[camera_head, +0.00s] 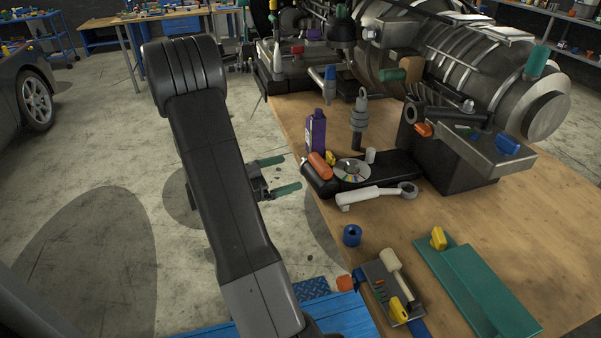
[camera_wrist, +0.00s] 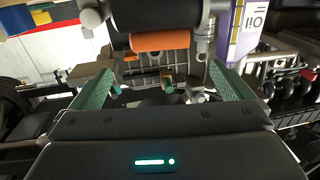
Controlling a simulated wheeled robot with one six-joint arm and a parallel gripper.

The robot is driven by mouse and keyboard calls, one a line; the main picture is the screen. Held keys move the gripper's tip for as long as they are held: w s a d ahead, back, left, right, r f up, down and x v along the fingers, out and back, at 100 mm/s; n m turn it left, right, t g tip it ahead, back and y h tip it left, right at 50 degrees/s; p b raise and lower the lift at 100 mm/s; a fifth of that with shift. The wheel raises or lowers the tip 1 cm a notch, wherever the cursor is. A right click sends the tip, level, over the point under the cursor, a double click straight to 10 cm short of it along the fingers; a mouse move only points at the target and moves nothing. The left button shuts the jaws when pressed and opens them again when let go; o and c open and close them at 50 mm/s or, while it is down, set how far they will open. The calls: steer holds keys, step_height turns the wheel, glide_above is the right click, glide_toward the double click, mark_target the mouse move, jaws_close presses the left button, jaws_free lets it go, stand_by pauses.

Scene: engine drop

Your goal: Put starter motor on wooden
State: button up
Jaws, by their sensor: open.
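No part is clearly identifiable as the starter motor. A black cylindrical part (camera_head: 318,184) at the left edge of the wooden bench top (camera_head: 535,215) may be it. In the wrist view, a black cylinder with grey ends (camera_wrist: 155,14) fills the top centre. An orange cylinder (camera_head: 320,165) is against the black part and also shows in the wrist view (camera_wrist: 160,40). My gripper (camera_head: 279,175) is open and empty, left of the bench edge, its green fingers pointing towards these parts. In the wrist view, the fingers (camera_wrist: 162,85) are wide apart with nothing gripped.
A purple oil bottle (camera_head: 316,132) stands behind the black part. A disc (camera_head: 352,170) and a grey connecting rod (camera_head: 375,196) lie beside it. A large engine (camera_head: 455,60) fills the back. A green angled piece (camera_head: 480,285) lies in front; bare wood is to its right.

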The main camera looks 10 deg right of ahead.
mark_target(317, 163)
steer(key=shift+v, duration=1.2)
steer(key=p+x, duration=0.3)
steer(key=x, duration=0.9)
steer(key=shift+d+r, duration=0.1)
steer(key=shift+r, duration=0.05)
steer(key=shift+r+b, duration=0.3)
steer(key=shift+r, duration=0.55)
steer(key=shift+f, duration=0.1)
